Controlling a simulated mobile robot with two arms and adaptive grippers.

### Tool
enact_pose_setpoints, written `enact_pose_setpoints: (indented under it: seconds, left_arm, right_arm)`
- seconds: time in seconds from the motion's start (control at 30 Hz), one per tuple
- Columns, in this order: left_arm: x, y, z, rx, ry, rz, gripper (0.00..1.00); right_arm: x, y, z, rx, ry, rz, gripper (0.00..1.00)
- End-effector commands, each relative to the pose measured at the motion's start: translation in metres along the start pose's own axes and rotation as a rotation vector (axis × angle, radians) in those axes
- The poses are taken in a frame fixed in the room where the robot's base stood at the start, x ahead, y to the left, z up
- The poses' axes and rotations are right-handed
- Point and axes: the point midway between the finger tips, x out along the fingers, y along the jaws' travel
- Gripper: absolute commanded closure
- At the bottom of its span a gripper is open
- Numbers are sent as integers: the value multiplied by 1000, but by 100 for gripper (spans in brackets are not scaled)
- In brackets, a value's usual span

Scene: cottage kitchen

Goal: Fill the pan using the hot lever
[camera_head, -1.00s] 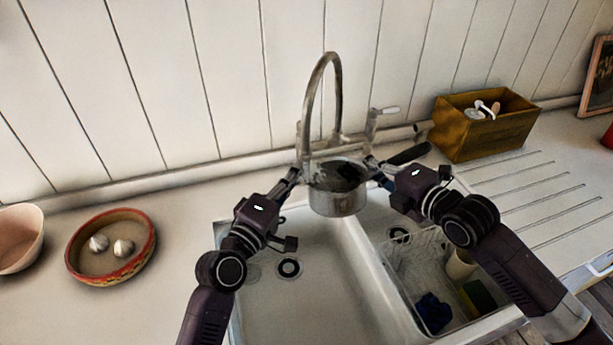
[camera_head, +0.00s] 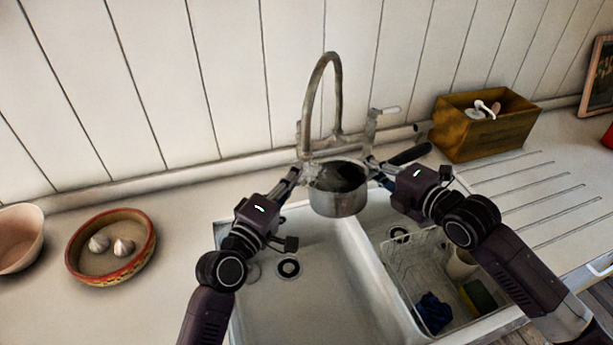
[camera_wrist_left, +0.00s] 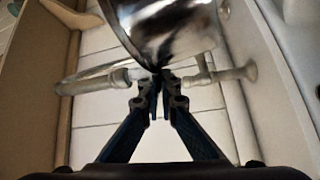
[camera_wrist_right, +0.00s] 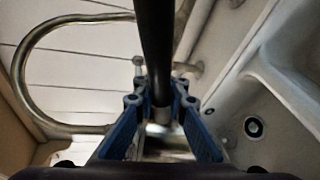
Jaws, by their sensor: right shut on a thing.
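The metal pan (camera_head: 338,203) is held level above the sink, under and in front of the curved tap (camera_head: 310,95); its inside looks dark, and I cannot tell if it holds water. My right gripper (camera_head: 374,166) is shut on the pan's black handle (camera_head: 408,155), which also crosses the right wrist view (camera_wrist_right: 155,40). My left gripper (camera_head: 297,173) is at the tap's base, left of the pan. In the left wrist view its fingertips (camera_wrist_left: 160,78) look closed together just below the pan (camera_wrist_left: 175,30). The left lever is not clearly visible.
The double sink (camera_head: 300,310) lies below, with a wire rack (camera_head: 392,262) in its right basin. A wooden box (camera_head: 480,140) stands at the back right. A bowl with garlic (camera_head: 75,262) is on the left counter.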

Motion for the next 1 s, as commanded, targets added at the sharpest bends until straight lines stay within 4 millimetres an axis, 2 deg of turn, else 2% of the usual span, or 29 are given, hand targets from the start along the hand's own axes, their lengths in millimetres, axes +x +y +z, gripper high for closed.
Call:
enact_pose_setpoints:
  seconds: [0.03,0.5,0.6,0.83,1.0]
  left_arm:
    - [2,1,14,-10,-28,-1,100]
    - [1,0,9,-2,-20,-3,100]
    - [1,0,9,-1,-19,-3,100]
    - [1,0,8,0,-17,-3,99]
    - [2,-3,13,31,-24,-16,80]
  right_arm:
    - [-4,3,-7,5,20,12,100]
    - [-72,-26,52,-1,11,3,100]
    - [-78,-28,57,3,10,5,100]
    - [-78,-30,57,4,10,2,100]
    - [-78,-30,58,3,9,4,100]
